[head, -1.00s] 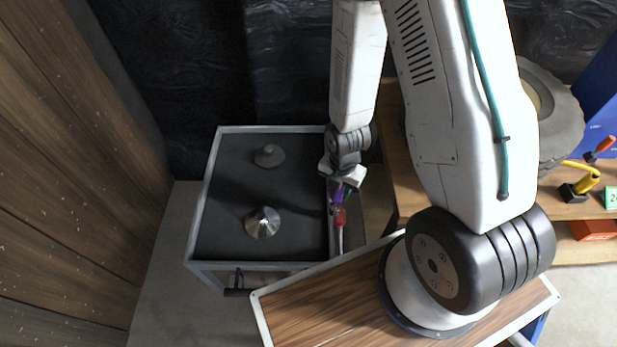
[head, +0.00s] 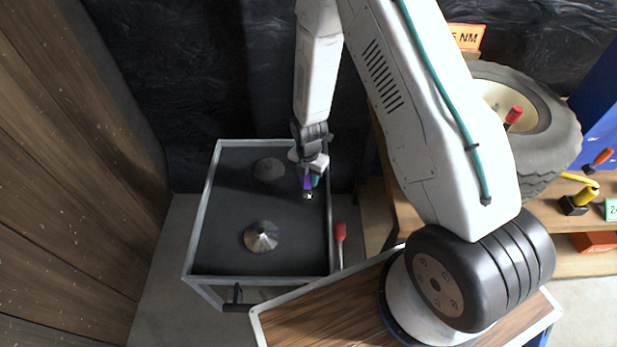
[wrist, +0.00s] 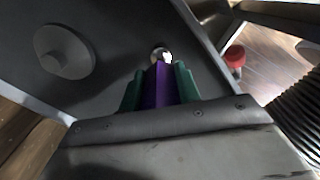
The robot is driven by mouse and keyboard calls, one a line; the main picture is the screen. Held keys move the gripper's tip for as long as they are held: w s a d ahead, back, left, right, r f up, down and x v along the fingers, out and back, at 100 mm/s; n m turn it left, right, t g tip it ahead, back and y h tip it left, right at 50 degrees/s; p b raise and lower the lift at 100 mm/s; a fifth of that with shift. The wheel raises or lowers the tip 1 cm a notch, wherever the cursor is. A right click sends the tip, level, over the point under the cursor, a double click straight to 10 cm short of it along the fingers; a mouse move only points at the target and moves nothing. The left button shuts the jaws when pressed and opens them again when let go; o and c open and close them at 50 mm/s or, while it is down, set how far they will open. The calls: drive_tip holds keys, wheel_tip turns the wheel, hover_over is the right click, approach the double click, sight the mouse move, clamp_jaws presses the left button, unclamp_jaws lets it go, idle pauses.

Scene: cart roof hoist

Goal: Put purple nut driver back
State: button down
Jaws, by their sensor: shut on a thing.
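My gripper (head: 312,182) is over the right part of the grey-topped cart (head: 207,215) in the head view. It is shut on the purple nut driver (head: 307,184), whose metal end points down toward the cart top. In the wrist view the purple handle (wrist: 161,88) sits between the two green fingers (wrist: 158,90), with a bright round metal end beyond it. I cannot tell whether that end touches the cart top.
A metal cone (head: 262,237) and a darker grey cone (head: 269,169) stand on the cart. A red-handled tool (head: 340,233) is at the cart's right side.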

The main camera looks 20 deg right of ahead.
drive_tip(key=shift+f, duration=0.2)
drive_tip(key=shift+f, duration=0.1)
drive_tip(key=c, duration=1)
unclamp_jaws()
